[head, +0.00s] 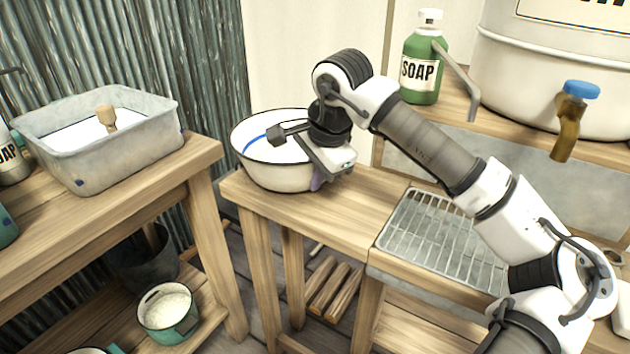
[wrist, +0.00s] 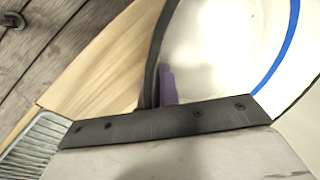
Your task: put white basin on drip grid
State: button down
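The white basin (head: 268,178), round with a dark rim and a blue line inside, stands at the left end of the wooden counter in the head view. In the wrist view its wall (wrist: 210,50) fills the upper right. My gripper (head: 318,182) is at the basin's right side, with its purple finger pad close against the rim. In the wrist view the pad (wrist: 167,85) is right beside the dark rim, and the fingers look closed on it; the other finger is mostly hidden. The drip grid (head: 440,240), a metal wire rack, lies bare on the counter to the right.
A green soap bottle (head: 424,65) and a large white tank (head: 550,75) with a blue-handled tap stand on the shelf behind. A grey tub (head: 100,150) sits on the left table. A gap separates that table from the counter (head: 335,215), whose wood is clear between basin and grid.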

jog(key=shift+f, duration=0.4)
jog(key=shift+f, duration=0.25)
jog(key=c, duration=1.6)
grip_release()
jog(key=shift+r, duration=0.1)
jog(key=shift+c, duration=0.2)
